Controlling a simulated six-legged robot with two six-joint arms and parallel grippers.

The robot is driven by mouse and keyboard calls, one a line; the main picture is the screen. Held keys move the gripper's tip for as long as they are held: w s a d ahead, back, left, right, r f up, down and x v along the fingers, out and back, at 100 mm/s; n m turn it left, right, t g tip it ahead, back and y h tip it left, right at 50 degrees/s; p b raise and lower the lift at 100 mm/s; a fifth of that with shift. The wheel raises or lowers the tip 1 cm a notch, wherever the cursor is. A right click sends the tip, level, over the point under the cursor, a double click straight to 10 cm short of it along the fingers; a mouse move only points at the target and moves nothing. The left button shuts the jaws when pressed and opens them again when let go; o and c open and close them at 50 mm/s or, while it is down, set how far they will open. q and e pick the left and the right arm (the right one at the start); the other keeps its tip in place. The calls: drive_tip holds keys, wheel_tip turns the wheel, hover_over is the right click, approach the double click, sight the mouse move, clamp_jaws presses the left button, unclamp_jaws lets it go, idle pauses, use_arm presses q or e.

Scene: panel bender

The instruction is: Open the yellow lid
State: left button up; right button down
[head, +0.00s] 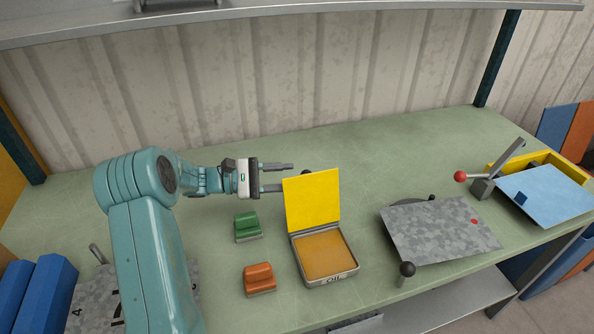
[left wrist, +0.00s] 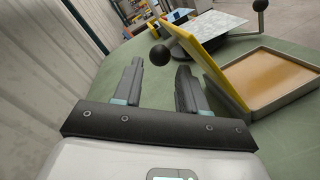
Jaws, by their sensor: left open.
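The yellow lid (head: 313,200) stands raised, roughly upright, at the back edge of a shallow metal box (head: 327,279) marked "OIL". The box holds an orange-brown filling (head: 322,255). In the left wrist view the lid (left wrist: 214,74) shows edge-on, leaning up from the box rim (left wrist: 285,95). My left gripper (head: 276,177) is open and empty, just behind and left of the lid's upper part. In the wrist view its fingertips (left wrist: 160,68) are apart with nothing between them. My right gripper is not in view.
A green block (head: 247,227) and an orange block (head: 259,279) stand left of the box. A grey mottled plate (head: 440,230) lies right of it, near black-knobbed levers. A red-knobbed lever (head: 461,176) and blue plate (head: 545,194) are farther right. The green table's back is clear.

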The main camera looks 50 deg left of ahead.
sight(299, 178)
use_arm(q)
drive_tip(key=x, duration=0.3)
drive_tip(key=shift+w+d+p, duration=0.2)
drive_tip(key=shift+w+p, duration=0.1)
drive_tip(key=shift+w, duration=0.05)
drive_tip(key=shift+s, duration=0.1)
clamp_jaws()
drive_tip(key=shift+d+b, duration=0.1)
drive_tip(key=shift+b, duration=0.35)
drive_tip(key=shift+s+d+r+m+b, duration=0.1)
drive_tip(key=shift+s+d+m+b, duration=0.1)
drive_tip(key=shift+d+m+b, duration=0.3)
drive_tip(key=shift+s+d+r+m+b, duration=0.15)
drive_tip(key=shift+m+b, duration=0.15)
drive_tip(key=shift+b, duration=0.35)
drive_tip(key=shift+s+d+r+m, duration=0.15)
drive_tip(key=shift+d+r+m, duration=0.15)
drive_tip(key=shift+r, duration=0.1)
